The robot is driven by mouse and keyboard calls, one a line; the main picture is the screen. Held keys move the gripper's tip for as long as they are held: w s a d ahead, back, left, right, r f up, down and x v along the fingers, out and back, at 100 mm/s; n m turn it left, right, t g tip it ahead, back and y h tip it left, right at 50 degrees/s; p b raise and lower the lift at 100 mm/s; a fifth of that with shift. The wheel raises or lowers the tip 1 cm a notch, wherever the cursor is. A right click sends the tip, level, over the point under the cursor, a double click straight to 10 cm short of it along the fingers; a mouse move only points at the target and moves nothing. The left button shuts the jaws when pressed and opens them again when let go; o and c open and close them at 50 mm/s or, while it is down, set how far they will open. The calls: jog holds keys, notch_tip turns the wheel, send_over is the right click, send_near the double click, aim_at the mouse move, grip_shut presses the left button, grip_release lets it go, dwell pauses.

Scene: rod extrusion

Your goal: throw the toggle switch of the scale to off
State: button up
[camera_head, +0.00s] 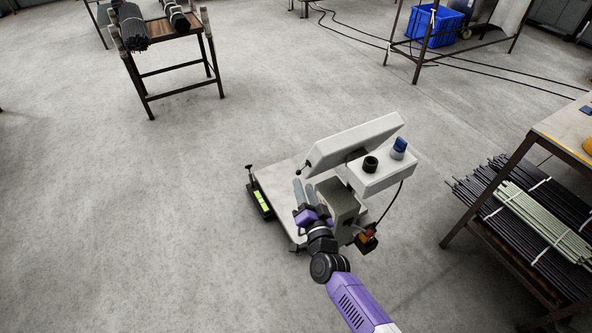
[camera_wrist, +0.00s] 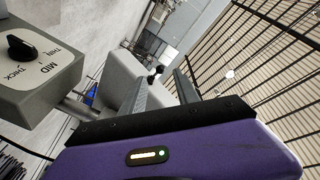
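The scale (camera_head: 285,184) stands on the floor, with a low platform, a column and a tilted pale head (camera_head: 352,138). A small black toggle switch (camera_head: 302,170) sticks out at the left lower end of that head. In the wrist view the toggle (camera_wrist: 155,73) appears between my two fingertips, beyond them or level with them; I cannot tell which. My gripper (camera_head: 303,184) is open and empty, just below the toggle in the head view. Its fingers also show apart in the wrist view (camera_wrist: 160,82). No contact with the toggle is visible. Its on/off marks cannot be read.
A grey box beside the scale head carries a black selector knob (camera_wrist: 20,46) marked THIN, MID, THICK and a blue knob (camera_head: 399,148). A red-yellow switch box (camera_head: 367,238) hangs by the column. A rod rack (camera_head: 525,205) stands right.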

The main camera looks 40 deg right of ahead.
aim_at(298, 172)
jog(key=x, duration=0.7)
jog(key=shift+r, duration=0.1)
grip_shut()
